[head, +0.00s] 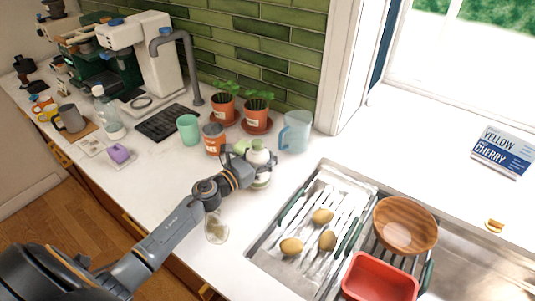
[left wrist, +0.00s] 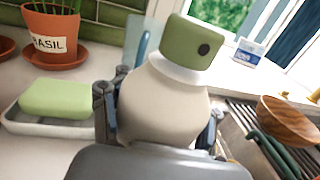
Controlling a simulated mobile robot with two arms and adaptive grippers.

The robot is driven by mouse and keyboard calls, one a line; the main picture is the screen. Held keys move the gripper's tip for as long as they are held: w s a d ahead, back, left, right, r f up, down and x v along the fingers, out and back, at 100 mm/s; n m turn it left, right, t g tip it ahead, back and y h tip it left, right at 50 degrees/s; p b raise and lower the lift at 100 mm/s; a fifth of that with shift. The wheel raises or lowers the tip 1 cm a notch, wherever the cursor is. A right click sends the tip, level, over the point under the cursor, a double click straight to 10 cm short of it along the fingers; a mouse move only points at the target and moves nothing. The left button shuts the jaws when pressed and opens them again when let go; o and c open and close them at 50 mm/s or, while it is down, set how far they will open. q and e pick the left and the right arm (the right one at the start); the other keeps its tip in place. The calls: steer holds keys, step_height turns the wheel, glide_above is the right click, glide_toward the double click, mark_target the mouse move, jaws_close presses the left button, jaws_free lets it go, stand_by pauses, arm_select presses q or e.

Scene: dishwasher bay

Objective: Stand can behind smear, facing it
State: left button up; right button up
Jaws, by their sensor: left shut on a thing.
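The can (head: 260,177) has a rounded cream body and a green cap with a dark round spot, probably its nozzle. My left gripper (head: 252,163) is shut around its body, and a finger shows on each side of the can in the left wrist view (left wrist: 163,100). There the dark spot faces toward the camera and a little right. The can looks roughly upright; whether its base touches the counter is hidden. My right gripper is not in view.
A green sponge (left wrist: 55,98) lies on a white tray (left wrist: 50,128) beside the can. An orange canister (head: 213,139), potted plants (head: 224,107) and a blue pitcher (head: 295,132) stand behind. The drying rack (head: 262,243) is right of the smear. Counter left of the smear is clear.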

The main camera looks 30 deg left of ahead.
arm_select(q)
steer(key=shift+f, duration=0.1)
steer(key=o, duration=1)
steer(key=shift+f, duration=0.1)
steer(key=o, duration=0.7)
steer(key=b+v, duration=0.3)
steer(key=v, duration=0.7)
steer(key=shift+s, duration=0.3)
steer(key=shift+s+a+r+b, duration=0.1)
steer(key=shift+s+a+b, duration=0.05)
steer(key=shift+s, duration=0.2)
steer(key=shift+s+a+r+b, duration=0.15)
steer(key=shift+s, duration=0.2)
